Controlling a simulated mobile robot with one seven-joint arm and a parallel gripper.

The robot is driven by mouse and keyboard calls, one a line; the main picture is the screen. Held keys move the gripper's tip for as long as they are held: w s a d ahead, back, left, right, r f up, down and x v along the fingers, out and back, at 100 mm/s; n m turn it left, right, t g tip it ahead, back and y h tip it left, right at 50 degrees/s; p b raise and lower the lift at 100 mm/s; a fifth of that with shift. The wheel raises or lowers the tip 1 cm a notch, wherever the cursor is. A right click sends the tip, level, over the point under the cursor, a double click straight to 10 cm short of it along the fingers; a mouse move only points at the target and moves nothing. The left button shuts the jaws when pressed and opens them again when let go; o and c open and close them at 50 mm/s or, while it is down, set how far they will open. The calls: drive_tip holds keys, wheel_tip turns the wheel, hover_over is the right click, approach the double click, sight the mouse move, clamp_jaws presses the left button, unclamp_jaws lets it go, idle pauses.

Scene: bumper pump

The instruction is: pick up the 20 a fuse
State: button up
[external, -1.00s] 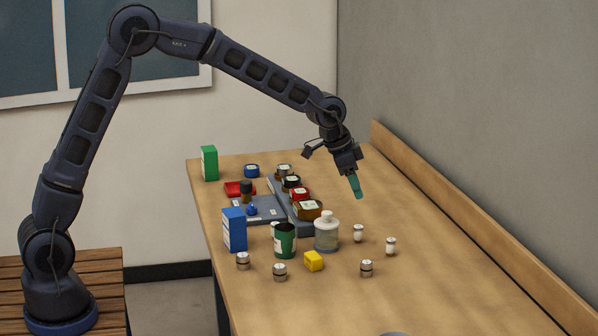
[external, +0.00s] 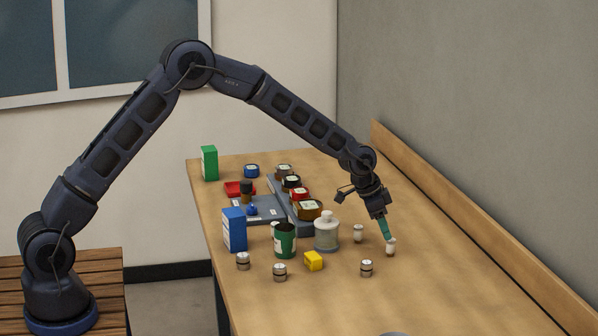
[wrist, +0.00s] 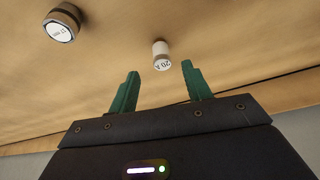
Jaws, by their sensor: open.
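The 20 A fuse (wrist: 161,55) is a small white cylinder with "20 A" on its end. In the wrist view it shows just beyond the fingertips, between their lines and nearer the right finger. My gripper (wrist: 160,72) is open with green fingers and nothing between them. In the external view my gripper (external: 386,230) points down, right above a small white-topped cylinder (external: 390,248) that appears to be this fuse. The fingertips overlap its top there, so I cannot tell the exact gap. The fuse stands on the wooden table.
A silver-and-black cylinder (wrist: 61,24) is at upper left in the wrist view. The table to the right is clear up to a wooden ledge (external: 480,218).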

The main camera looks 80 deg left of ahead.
sight(391, 241)
drive_tip(key=shift+w+x, duration=0.2)
drive_tip(key=shift+x, duration=2.55)
drive_tip(key=shift+a+r, duration=0.1)
drive_tip(key=c, duration=1.1)
drive_tip(key=shift+o, duration=0.2)
